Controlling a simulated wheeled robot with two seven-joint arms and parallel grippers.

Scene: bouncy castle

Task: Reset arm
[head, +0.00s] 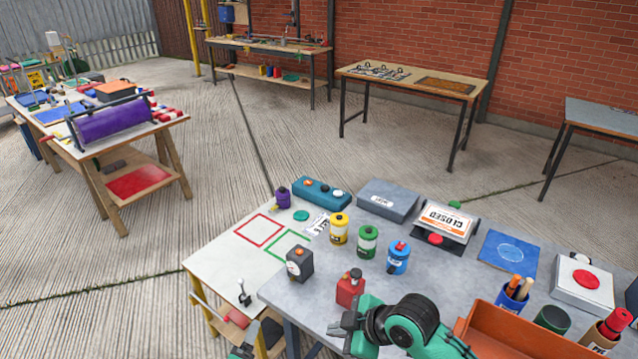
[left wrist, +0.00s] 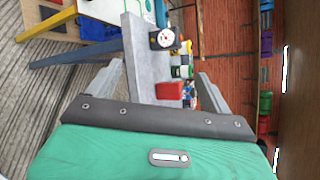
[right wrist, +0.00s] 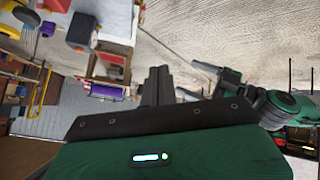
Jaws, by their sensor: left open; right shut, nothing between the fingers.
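My right gripper (head: 345,328) is at the bottom of the head view, in front of the red bottle at the table's front edge. Its fingers are shut together with nothing between them in the right wrist view (right wrist: 157,85). My left gripper (left wrist: 158,88) is open in the left wrist view, its fingers wide apart and empty. Beyond them show the grey table's edge, a dial box and a red item. In the head view, only a little of my left arm shows at the bottom edge, left of the right gripper.
The grey table (head: 450,275) holds a dark dial box (head: 299,264), a red bottle (head: 350,288), a yellow bottle (head: 339,229), a green bottle (head: 367,242), a blue bottle (head: 397,258) and an orange tray (head: 520,335). Open concrete floor (head: 240,150) lies beyond.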

